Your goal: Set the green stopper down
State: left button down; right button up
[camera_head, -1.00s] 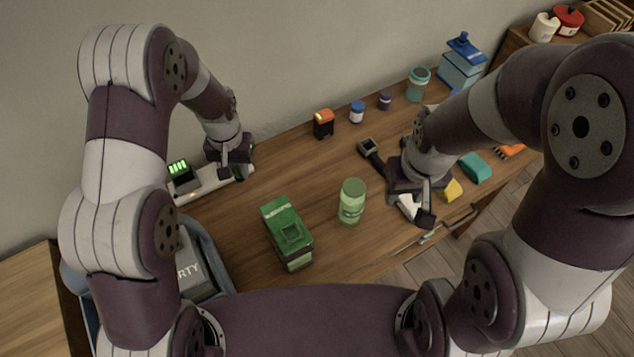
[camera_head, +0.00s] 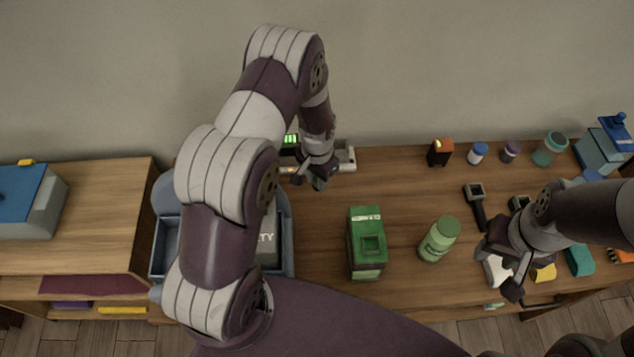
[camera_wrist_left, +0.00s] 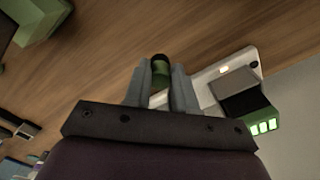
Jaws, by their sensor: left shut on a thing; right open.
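The green stopper (camera_wrist_left: 161,72), a small green cylinder with a dark end, is between the two grey fingers of my left gripper (camera_wrist_left: 160,92) in the left wrist view. The gripper is shut on it. In the head view my left gripper (camera_head: 318,182) points down at the back of the table (camera_head: 320,225), beside the right part of a white charger; the stopper is hard to make out there. I cannot tell whether the stopper touches a surface. My right gripper (camera_head: 508,272) is open at the table's right front, above a white object.
The white charger (camera_head: 344,157) has green lights. A green box (camera_head: 366,245) and a green bottle (camera_head: 438,240) stand in the middle. A blue bin (camera_head: 165,250) is at the left. Small jars and an orange-topped box (camera_head: 440,152) line the back. Bare wood lies right of the charger.

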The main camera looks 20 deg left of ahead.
aim_at(315, 187)
pick_arm(q)
jog(key=f, duration=0.3)
jog(key=shift+s+a+f+p, duration=0.1)
jog(key=shift+a+f+p, duration=0.15)
jog(key=shift+f+p, duration=0.15)
jog(key=shift+f, duration=0.35)
jog(key=shift+f, duration=0.2)
jog(key=c, duration=0.9)
grip_release()
